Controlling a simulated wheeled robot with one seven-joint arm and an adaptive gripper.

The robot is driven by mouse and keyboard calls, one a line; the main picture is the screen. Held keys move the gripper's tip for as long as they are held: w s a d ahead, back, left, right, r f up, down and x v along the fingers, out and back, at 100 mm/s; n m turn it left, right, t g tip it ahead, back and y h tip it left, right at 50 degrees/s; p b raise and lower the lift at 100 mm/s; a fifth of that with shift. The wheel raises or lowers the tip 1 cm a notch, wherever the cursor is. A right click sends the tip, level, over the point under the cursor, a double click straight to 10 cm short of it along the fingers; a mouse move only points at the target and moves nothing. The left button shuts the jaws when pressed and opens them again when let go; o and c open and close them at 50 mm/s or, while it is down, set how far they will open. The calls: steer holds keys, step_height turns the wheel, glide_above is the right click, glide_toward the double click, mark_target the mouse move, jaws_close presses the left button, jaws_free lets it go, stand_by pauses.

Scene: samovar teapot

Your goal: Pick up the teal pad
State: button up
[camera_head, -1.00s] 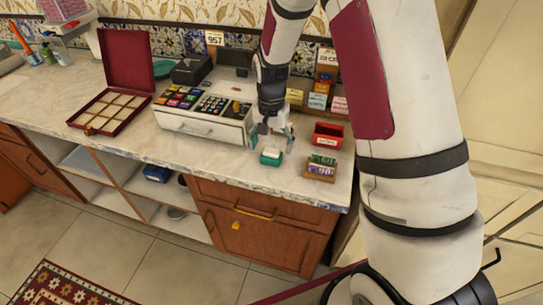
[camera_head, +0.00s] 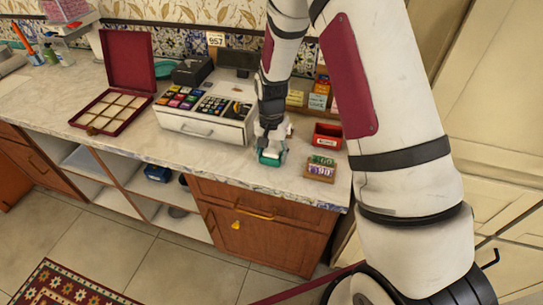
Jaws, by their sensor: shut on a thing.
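The teal pad (camera_head: 271,158) is a small teal block on the marble counter, in front of the right end of the cash register. My gripper (camera_head: 270,151) points down over it, with its fingers at the pad's sides, and is shut on it. The fingers and wrist hide part of the pad's top. I cannot tell whether the pad is clear of the counter.
The cash register (camera_head: 205,120) stands close on the left. A red bin (camera_head: 327,136) and a small tray with labelled pieces (camera_head: 320,170) are on the right. An open maroon box (camera_head: 110,112) lies further left. The counter's front edge (camera_head: 230,182) is near.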

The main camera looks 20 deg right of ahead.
mark_target(273, 153)
steer(key=shift+r, duration=0.55)
steer(key=r, duration=0.2)
steer(key=shift+s+d+r+b, duration=0.1)
steer(key=shift+s+r+b, duration=0.2)
steer(key=shift+s, duration=0.1)
steer(key=s+d+r, duration=0.1)
steer(key=s+d, duration=0.3)
steer(key=s, duration=1)
steer(key=shift+s+d+r, duration=0.15)
steer(key=shift+s, duration=0.15)
